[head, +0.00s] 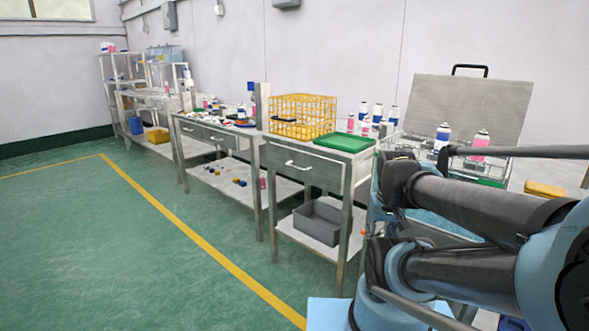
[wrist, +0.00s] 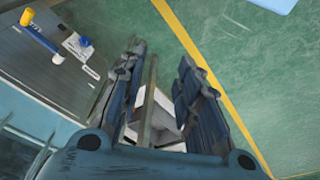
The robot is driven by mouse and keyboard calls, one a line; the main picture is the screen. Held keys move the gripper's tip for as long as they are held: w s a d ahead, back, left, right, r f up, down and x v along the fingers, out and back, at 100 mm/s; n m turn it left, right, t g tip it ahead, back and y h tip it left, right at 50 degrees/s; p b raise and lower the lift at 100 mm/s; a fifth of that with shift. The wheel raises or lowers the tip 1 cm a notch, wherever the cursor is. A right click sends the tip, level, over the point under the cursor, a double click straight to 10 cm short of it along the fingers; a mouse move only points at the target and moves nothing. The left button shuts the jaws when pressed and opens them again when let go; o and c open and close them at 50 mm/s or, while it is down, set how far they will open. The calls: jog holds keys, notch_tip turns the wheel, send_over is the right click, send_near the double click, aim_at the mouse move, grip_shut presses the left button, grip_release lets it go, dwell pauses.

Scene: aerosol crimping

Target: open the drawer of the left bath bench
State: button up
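In the head view, the near bench has a grey drawer front (head: 315,171) with a pale bar handle (head: 298,166). The drawer looks shut. The middle bench to its left also has a shut-looking drawer (head: 205,133) with a small handle. I cannot tell for certain which one is the left bath bench's drawer. My gripper (wrist: 162,54) shows in the wrist view with its two dark fingers apart and nothing between them. A bench post and a pale surface show below, behind the fingers. No drawer handle is clear in the wrist view.
A yellow wire basket (head: 302,117) and a green tray (head: 344,142) stand on the near bench, with a grey bin (head: 321,221) on its lower shelf. Cans and a raised lid (head: 466,108) are at right. The green floor (head: 100,240) at left is clear.

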aim_at(293, 167)
jog(key=w+r+n+h, duration=0.35)
jog(key=w+r, duration=0.45)
jog(key=w, duration=0.5)
jog(key=w+a+r+n+t+h, duration=0.1)
jog(key=w+a+h, duration=0.1)
jog(key=w+a, duration=0.35)
jog(key=w+a+r+n+t+h, duration=0.1)
jog(key=w+a+r+n+t, duration=0.15)
jog(key=w, duration=0.65)
jog(key=w+a+f+n+t+h, duration=0.1)
jog(key=w+a+f+t+h, duration=0.1)
jog(key=w+a, duration=0.9)
jog(key=a+f+n+t+h, duration=0.1)
jog(key=a+f+t, duration=0.15)
jog(key=a, duration=0.75)
jog(key=a+f+n+t, duration=0.1)
jog(key=a+f+t, duration=0.15)
jog(key=a, duration=0.75)
jog(key=shift+g, duration=0.25)
jog(key=x, duration=1.8)
jog(key=shift+a+f, duration=0.15)
jog(key=shift+f, duration=0.1)
